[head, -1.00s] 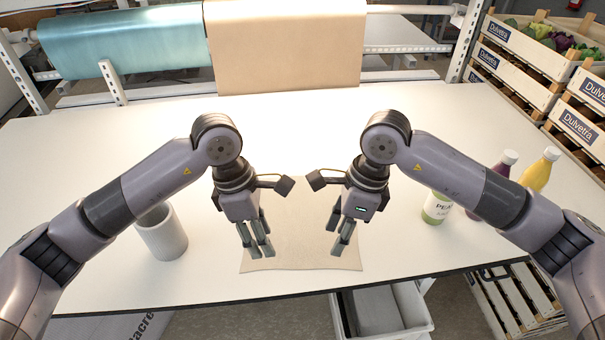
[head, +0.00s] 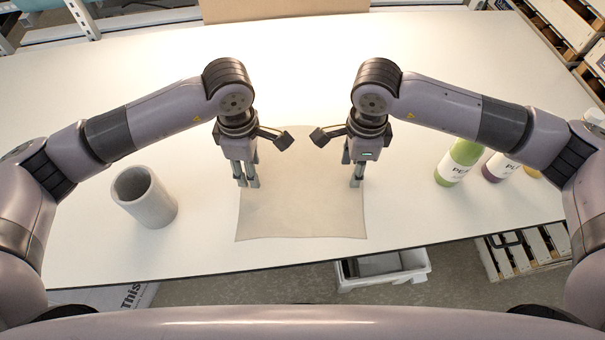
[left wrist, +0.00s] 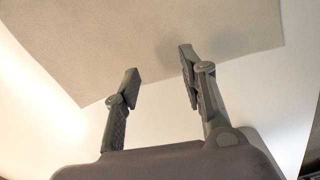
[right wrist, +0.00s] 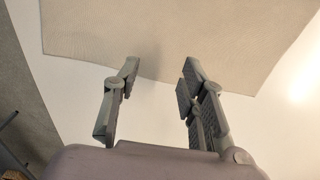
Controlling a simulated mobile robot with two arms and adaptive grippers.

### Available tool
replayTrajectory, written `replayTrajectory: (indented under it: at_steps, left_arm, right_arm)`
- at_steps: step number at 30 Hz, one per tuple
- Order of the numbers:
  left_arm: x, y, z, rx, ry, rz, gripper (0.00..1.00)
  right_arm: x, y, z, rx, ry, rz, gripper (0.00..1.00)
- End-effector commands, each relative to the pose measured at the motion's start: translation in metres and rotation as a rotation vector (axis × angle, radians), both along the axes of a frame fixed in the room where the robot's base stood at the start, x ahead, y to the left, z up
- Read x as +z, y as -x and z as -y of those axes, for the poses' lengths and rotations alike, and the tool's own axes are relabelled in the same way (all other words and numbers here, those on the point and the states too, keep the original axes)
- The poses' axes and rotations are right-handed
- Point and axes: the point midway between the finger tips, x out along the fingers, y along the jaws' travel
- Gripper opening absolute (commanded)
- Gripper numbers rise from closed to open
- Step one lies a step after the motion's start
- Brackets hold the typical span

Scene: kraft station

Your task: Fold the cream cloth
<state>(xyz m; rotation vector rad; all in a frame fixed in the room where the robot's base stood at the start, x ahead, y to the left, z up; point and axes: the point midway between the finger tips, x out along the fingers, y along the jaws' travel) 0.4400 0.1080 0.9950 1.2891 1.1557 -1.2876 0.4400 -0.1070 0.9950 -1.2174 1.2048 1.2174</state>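The cream cloth (head: 303,208) lies flat and spread out on the white table, near its front edge. My left gripper (head: 246,182) points down at the cloth's left edge. In the left wrist view its fingers (left wrist: 160,82) are apart with nothing between them, and the cloth (left wrist: 130,40) lies beyond them. My right gripper (head: 355,182) points down over the cloth's right edge. In the right wrist view its fingers (right wrist: 158,85) are apart and empty, with the cloth (right wrist: 200,35) beyond. I cannot tell whether any fingertip touches the cloth. My arms partly hide its far part.
A grey cylindrical pot (head: 145,197) stands left of the cloth. A white bin (head: 385,268) is below the table's front edge. The table (head: 300,70) behind my grippers is clear.

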Motion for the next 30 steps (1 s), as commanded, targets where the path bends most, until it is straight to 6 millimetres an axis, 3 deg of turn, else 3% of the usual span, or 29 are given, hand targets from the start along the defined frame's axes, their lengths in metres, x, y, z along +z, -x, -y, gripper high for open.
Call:
replayTrajectory:
  at_steps: [5,19,30]
  left_arm:
    - [-0.012,0.0,0.0,-0.001,0.0,-0.001,0.38]
    - [-0.017,0.0,0.0,-0.001,0.0,0.0,0.38]
    - [-0.016,0.0,0.0,-0.001,0.0,-0.001,0.26]
  right_arm:
    - [-0.012,0.0,0.0,0.0,0.0,0.0,0.38]
    - [-0.017,0.0,0.0,0.0,-0.001,0.001,0.38]
    - [-0.016,0.0,0.0,0.0,0.0,-0.001,0.26]
